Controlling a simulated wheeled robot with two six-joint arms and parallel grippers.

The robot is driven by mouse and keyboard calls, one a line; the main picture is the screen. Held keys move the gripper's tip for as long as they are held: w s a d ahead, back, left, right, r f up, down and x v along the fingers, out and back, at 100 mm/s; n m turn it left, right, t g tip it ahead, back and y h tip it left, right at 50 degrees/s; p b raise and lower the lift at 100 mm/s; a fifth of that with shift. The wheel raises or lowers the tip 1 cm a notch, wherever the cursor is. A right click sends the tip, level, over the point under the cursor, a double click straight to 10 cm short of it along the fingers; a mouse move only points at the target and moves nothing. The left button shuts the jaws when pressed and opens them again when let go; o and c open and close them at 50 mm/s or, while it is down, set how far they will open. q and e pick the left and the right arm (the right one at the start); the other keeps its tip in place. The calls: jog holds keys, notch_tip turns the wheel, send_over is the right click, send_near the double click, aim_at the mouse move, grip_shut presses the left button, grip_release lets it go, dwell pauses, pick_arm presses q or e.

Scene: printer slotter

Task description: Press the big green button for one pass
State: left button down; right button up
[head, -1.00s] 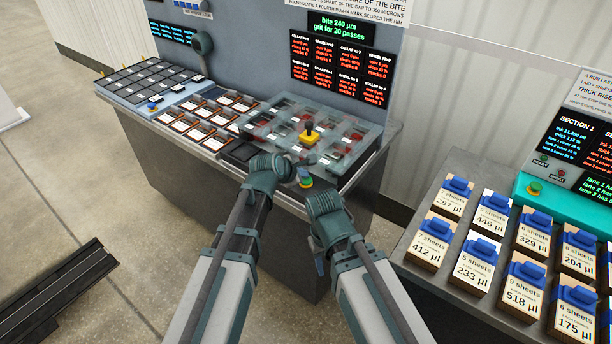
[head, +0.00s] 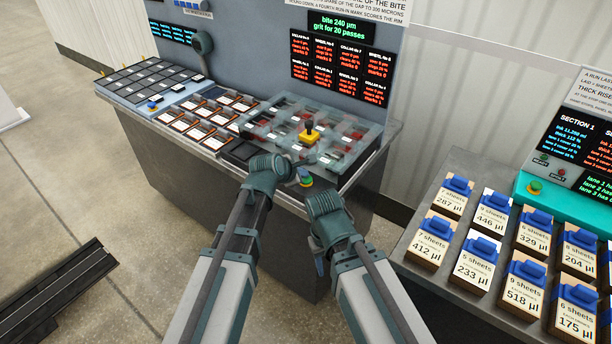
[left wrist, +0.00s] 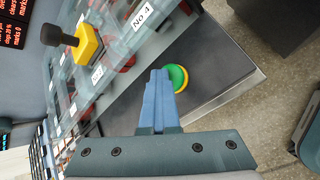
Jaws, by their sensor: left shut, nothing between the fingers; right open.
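The green button (head: 305,182) with a yellow rim sits at the front edge of the grey machine bench. It also shows in the left wrist view (left wrist: 180,78), partly behind my fingers. My left gripper (head: 300,170) is shut and empty, with its fingertips right by the button. In the left wrist view its blue fingers (left wrist: 160,76) overlap the button's left side; I cannot tell whether they touch it. My right gripper (head: 320,264) is open and empty, hanging low in front of the bench, its fingers mostly hidden by its wrist.
A clear-covered panel with a yellow block and black knob (head: 309,132) lies behind the button. The display (head: 341,27) reads "bite 240 µm, grit for 20 passes". On the right, blue-clipped sheet blocks (head: 483,258) fill a bench, and another green button (head: 534,188) sits on a teal console.

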aim_at(302, 187)
pick_arm(q)
jog(key=shift+s+f+b, duration=0.3)
jog(key=shift+f+b, duration=0.05)
jog(key=shift+f, duration=0.4)
jog(key=shift+f+b, duration=0.7)
jog(key=shift+b, duration=0.2)
dwell(0.4)
jog(key=shift+s+a, duration=0.1)
dwell(0.6)
jog(key=r+p, duration=0.1)
jog(key=p, duration=0.1)
jog(key=r+p, duration=0.2)
jog(key=shift+w+r+p, duration=0.25)
jog(key=shift+w+p, duration=0.1)
jog(key=shift+w, duration=0.05)
jog(key=shift+r+p, duration=0.35)
jog(key=shift+p, duration=0.05)
jog(key=shift+s+r+p, duration=0.15)
jog(key=shift+r+p, duration=0.45)
jog(key=shift+r, duration=0.1)
